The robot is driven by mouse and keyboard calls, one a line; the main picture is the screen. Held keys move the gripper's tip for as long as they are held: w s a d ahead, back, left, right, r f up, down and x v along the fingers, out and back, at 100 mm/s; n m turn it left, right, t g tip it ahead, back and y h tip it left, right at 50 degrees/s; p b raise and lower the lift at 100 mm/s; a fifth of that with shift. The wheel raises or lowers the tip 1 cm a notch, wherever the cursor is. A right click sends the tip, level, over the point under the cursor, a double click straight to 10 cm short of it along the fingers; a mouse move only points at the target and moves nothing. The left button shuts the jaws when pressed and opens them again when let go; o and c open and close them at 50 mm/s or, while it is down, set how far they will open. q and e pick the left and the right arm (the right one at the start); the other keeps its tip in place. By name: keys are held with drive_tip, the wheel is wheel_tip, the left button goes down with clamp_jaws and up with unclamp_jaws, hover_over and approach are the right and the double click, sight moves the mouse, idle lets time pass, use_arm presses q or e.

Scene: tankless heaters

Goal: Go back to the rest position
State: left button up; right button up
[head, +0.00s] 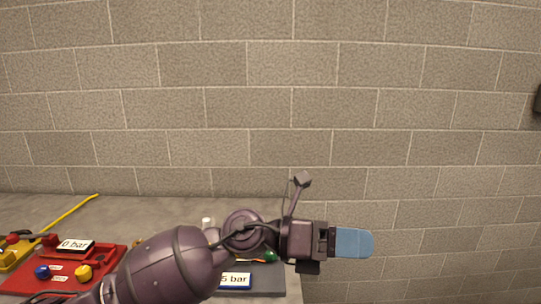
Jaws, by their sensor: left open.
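My left gripper (352,243) reaches across the lower middle of the head view, past the right end of the grey table (150,207). Its blue fingertips point right, toward the block wall. It is open, with nothing seen between the fingers. The fingers overlap from this side, so the gap does not show. My right gripper is not in view.
A red panel (112,262) with a "0 bar" display (76,246) lies on the table at left, beside a yellow panel (12,258). A grey panel (268,277) with a blue-framed display (235,281) is partly behind my arm. A yellow cable (70,211) runs behind.

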use_arm(q)
drive_tip(key=w+a+n+t+h, duration=0.1)
drive_tip(key=w+a+n+t, duration=0.3)
drive_tip(key=n+t, duration=0.55)
drive_tip(key=w+a+n+t, duration=0.1)
drive_tip(key=a+n+t, duration=0.5)
drive_tip(key=n+t, duration=0.3)
drive_tip(key=a+f+n+t+y, duration=0.3)
drive_tip(key=a+f+n+y, duration=0.9)
drive_tip(key=a+n+y, duration=0.6)
drive_tip(key=s+a+f+n+g+y, duration=0.2)
drive_tip(key=s+a+f+n+g, duration=0.55)
drive_tip(key=s+f, duration=0.4)
drive_tip(key=s+a+f+n+g, duration=0.2)
drive_tip(key=s+f+g, duration=0.2)
drive_tip(key=s, duration=0.3)
drive_tip(key=s+a+f+n+g, duration=0.2)
drive_tip(key=s+f+g, duration=0.15)
drive_tip(key=s, duration=0.45)
drive_tip(key=w+f+t+b, duration=0.4)
drive_tip(key=f, duration=0.5)
drive_tip(key=w+f+m+t+h+b, duration=0.1)
drive_tip(key=w+f+t+b, duration=0.2)
drive_tip(key=f, duration=0.6)
drive_tip(key=shift+w+f+t+b, duration=0.15)
drive_tip(key=shift+w+t+b, duration=0.2)
drive_tip(key=shift+w+t, duration=0.15)
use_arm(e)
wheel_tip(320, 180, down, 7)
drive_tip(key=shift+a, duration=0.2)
